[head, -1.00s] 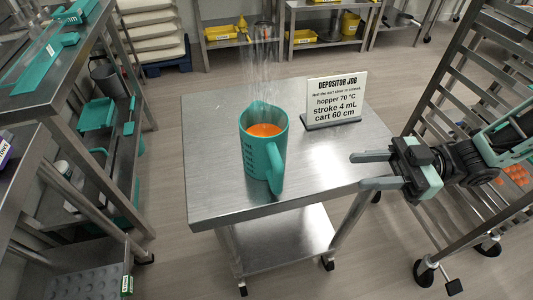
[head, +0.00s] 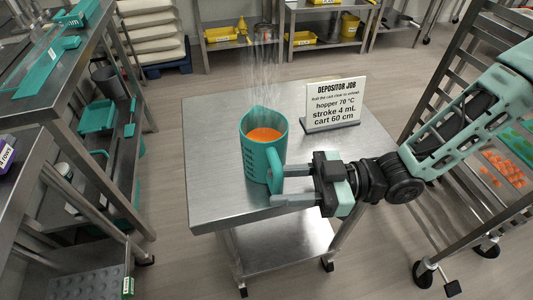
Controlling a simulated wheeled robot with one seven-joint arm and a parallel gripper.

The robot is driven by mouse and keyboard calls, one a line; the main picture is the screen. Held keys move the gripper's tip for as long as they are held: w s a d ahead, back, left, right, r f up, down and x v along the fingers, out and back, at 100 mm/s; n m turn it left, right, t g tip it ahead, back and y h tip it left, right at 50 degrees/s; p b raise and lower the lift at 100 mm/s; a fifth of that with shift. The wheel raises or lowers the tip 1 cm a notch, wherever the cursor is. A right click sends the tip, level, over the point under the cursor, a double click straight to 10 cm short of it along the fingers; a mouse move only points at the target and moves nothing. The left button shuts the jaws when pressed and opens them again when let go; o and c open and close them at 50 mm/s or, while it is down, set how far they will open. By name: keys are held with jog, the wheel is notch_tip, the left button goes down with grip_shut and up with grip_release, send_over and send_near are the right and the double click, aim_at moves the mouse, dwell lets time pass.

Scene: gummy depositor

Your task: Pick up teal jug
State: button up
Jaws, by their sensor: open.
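The teal jug (head: 255,155) stands upright on the steel cart table (head: 217,205), with orange liquid inside and steam rising from it. Its handle (head: 275,170) faces the front right, towards my gripper. My gripper (head: 279,186) reaches in from the right with its jaws open. The fingers point left at the handle, one finger low in front of it and the other partly hidden behind it. I cannot tell whether either finger touches the handle.
A "Depositor Job" sign (head: 333,105) stands on the table behind my gripper. A rack (head: 430,100) with trays of orange gummies is at the right. Shelving (head: 110,120) with teal items is at the left. The table's left part is clear.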

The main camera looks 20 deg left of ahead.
jog(key=shift+s+a, duration=0.25)
jog(key=shift+a, duration=0.45)
grip_shut()
jog(key=shift+r, duration=0.1)
notch_tip(320, 180, up, 10)
jog(key=shift+p, duration=0.45)
jog(key=shift+w, duration=0.1)
